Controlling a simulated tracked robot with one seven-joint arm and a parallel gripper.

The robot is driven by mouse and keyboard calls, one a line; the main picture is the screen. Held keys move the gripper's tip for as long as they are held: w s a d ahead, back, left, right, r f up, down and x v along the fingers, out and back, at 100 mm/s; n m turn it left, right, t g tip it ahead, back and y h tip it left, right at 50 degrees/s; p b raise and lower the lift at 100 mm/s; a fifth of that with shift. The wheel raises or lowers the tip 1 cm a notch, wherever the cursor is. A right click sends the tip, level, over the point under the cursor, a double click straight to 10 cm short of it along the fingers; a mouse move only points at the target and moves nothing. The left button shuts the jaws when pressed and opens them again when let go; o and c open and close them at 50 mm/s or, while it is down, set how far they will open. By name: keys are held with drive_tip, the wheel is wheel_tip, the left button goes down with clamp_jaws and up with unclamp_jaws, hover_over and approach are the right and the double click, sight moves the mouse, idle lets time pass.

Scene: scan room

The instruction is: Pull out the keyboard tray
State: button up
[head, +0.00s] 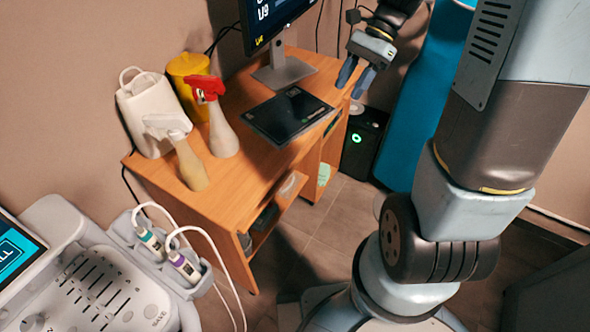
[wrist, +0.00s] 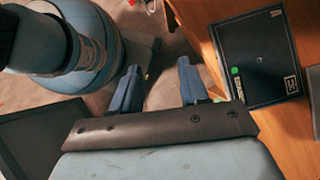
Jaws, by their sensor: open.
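The wooden desk (head: 250,150) stands against the wall. Below its top, a wooden board that looks like the keyboard tray (head: 283,203) shows at the open front, with a pale object on it; how far it is out I cannot tell. My gripper (head: 356,77) is open and empty, above and beyond the desk's far right end, well apart from the tray. In the wrist view my gripper (wrist: 158,66) points past the desk edge toward the floor, with nothing between its fingers. The tray cannot be made out in the wrist view.
A flat black device (head: 288,115) lies on the desktop before a monitor (head: 283,72). Spray bottles (head: 220,130), a white jug (head: 148,112) and a yellow container (head: 187,68) stand at the left. A black computer case (head: 362,140) stands beyond the desk. An ultrasound console (head: 95,285) is at lower left.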

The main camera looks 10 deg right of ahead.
drive_tip(key=w+f+m+g+y, duration=0.1)
drive_tip(key=w+f+m+y, duration=0.2)
drive_tip(key=f+m, duration=0.35)
drive_tip(key=w+f+m+g+y, duration=0.1)
drive_tip(key=w+f+m+y, duration=0.25)
drive_tip(key=f, duration=0.65)
drive_tip(key=m+t+y, duration=0.3)
drive_tip(key=m+y, duration=0.3)
drive_tip(key=m, duration=0.6)
approach(293, 171)
drive_tip(key=shift+h, duration=0.25)
drive_tip(key=a, duration=0.6)
drive_tip(key=s+a, duration=0.1)
drive_tip(key=a, duration=0.2)
drive_tip(key=shift+s+a+r, duration=0.1)
drive_tip(key=shift+a+r, duration=0.1)
drive_tip(key=shift+a, duration=0.05)
drive_tip(key=shift+c, duration=0.3)
clamp_jaws()
